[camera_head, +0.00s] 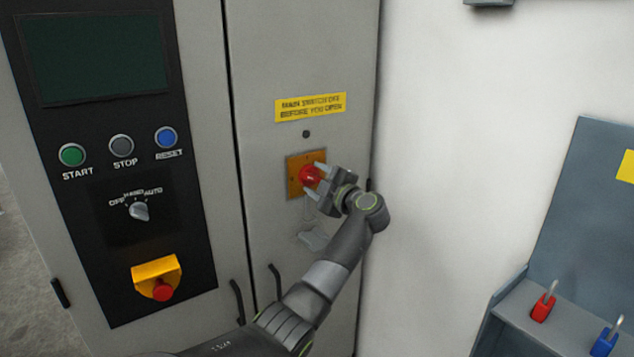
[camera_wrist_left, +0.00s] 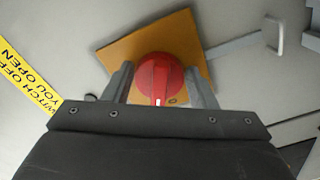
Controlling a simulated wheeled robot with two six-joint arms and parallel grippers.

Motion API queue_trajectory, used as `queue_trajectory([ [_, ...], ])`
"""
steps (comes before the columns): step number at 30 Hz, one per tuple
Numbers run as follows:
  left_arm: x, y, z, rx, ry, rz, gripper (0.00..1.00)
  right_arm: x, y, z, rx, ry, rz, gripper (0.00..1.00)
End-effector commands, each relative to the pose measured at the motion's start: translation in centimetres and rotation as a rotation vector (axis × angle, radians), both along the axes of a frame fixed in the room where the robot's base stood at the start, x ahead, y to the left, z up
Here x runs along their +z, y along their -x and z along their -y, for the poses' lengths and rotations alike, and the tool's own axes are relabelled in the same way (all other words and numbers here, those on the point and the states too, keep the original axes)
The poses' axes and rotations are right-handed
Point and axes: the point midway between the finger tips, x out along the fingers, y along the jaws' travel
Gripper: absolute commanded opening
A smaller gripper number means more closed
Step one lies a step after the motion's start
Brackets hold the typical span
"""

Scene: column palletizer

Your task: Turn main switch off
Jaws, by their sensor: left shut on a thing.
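The main switch is a red rotary knob (camera_head: 309,176) on a yellow-orange plate (camera_head: 293,188), set on the grey cabinet door under a yellow warning label (camera_head: 310,107). My left gripper (camera_head: 314,178) is at the switch with a finger on each side of the knob, shut on it. In the left wrist view the red knob (camera_wrist_left: 158,80) sits between the two fingers of the left gripper (camera_wrist_left: 160,84), with a white mark on its lower part. The plate (camera_wrist_left: 185,30) looks tilted there. My right gripper is not in view.
Left of the switch is a dark control panel with a screen (camera_head: 95,55), buttons, a selector knob (camera_head: 138,211) and a red emergency stop (camera_head: 162,291). A door handle (camera_head: 314,238) is below the switch. Red (camera_head: 543,303) and blue (camera_head: 603,343) padlocks stand at lower right.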

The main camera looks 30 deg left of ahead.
Motion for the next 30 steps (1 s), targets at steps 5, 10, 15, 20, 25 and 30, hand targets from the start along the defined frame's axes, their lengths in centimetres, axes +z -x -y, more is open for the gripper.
queue_trajectory([
  [5, -0.1, -0.1, 0.0, 0.000, 0.062, 0.148, 0.29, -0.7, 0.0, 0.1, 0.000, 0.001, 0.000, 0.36],
  [10, 0.0, -0.1, 0.0, 0.000, 0.112, 0.270, 0.29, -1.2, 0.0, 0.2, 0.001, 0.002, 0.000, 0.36],
  [15, 0.1, -0.1, 0.0, 0.000, 0.151, 0.363, 0.29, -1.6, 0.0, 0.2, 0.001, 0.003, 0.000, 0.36],
  [20, 0.2, -0.1, 0.0, 0.000, 0.175, 0.420, 0.29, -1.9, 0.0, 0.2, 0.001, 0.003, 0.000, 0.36],
  [25, 0.3, -0.1, 0.0, 0.001, 0.189, 0.452, 0.29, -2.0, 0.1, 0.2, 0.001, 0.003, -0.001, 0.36],
  [30, 0.3, -0.1, 0.0, 0.001, 0.193, 0.462, 0.29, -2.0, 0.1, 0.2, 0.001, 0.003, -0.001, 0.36],
])
